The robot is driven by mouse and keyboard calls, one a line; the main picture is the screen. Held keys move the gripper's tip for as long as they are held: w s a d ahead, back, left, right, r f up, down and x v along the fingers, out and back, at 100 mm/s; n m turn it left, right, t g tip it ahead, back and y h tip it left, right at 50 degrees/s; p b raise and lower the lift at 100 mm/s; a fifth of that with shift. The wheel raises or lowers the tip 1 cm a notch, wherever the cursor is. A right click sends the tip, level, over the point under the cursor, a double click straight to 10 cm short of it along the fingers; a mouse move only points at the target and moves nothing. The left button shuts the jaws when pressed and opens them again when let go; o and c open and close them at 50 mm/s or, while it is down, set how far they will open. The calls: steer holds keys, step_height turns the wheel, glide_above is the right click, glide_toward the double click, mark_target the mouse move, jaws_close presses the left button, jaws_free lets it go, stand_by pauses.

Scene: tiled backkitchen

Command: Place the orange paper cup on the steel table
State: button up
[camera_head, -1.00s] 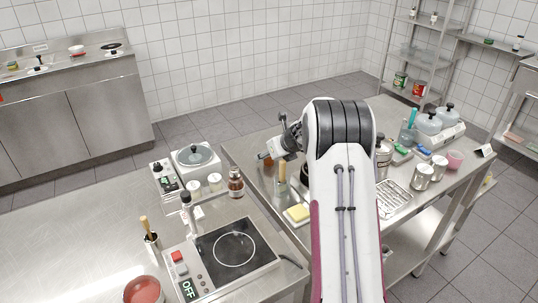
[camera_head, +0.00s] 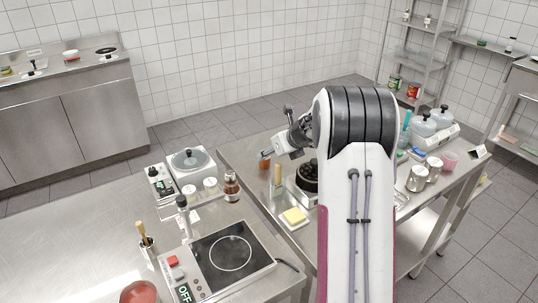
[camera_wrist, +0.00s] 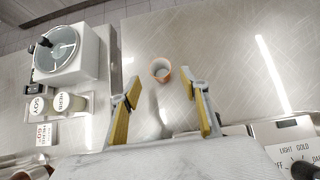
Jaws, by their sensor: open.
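The orange paper cup (camera_wrist: 161,71) stands upright on the steel table (camera_wrist: 215,45) in the wrist view, its open mouth facing the camera. It lies just beyond and between the tips of my gripper (camera_wrist: 161,84). The two yellow-padded fingers are spread with clear gaps to the cup, and nothing is between them. In the head view, the cup shows as a small orange patch (camera_head: 264,164) near the table's left edge, just below my gripper (camera_head: 266,154). My arm hides part of the table there.
Left of a gap is another counter with a hotplate (camera_head: 232,251) and a lidded device (camera_head: 190,163). The table beyond the cup is clear.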

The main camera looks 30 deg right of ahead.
steer(key=shift+v, duration=2.35)
steer(key=s+a+r+n+g, duration=0.1)
steer(key=s+a+r+n, duration=0.3)
steer(key=s+a+n, duration=0.3)
steer(key=s+a+r+n+y, duration=0.1)
steer(key=s+a+r+n, duration=0.4)
steer(key=a, duration=0.3)
steer(key=s+a+r+n+g, duration=0.1)
steer(key=s+a+r+n, duration=0.1)
steer(key=s+a+n, duration=0.65)
steer(key=s+n, duration=0.3)
steer(key=s, duration=0.2)
steer(key=s+a+f+n+g, duration=0.1)
steer(key=s+a+n, duration=0.2)
steer(key=s+n, duration=0.3)
steer(key=s+a+f+n+h, duration=0.1)
steer(key=s+a+n, duration=0.1)
steer(key=s+n, duration=0.4)
steer(key=shift+s+a+f, duration=0.25)
steer(key=shift+s+a, duration=0.1)
steer(key=shift+s, duration=0.5)
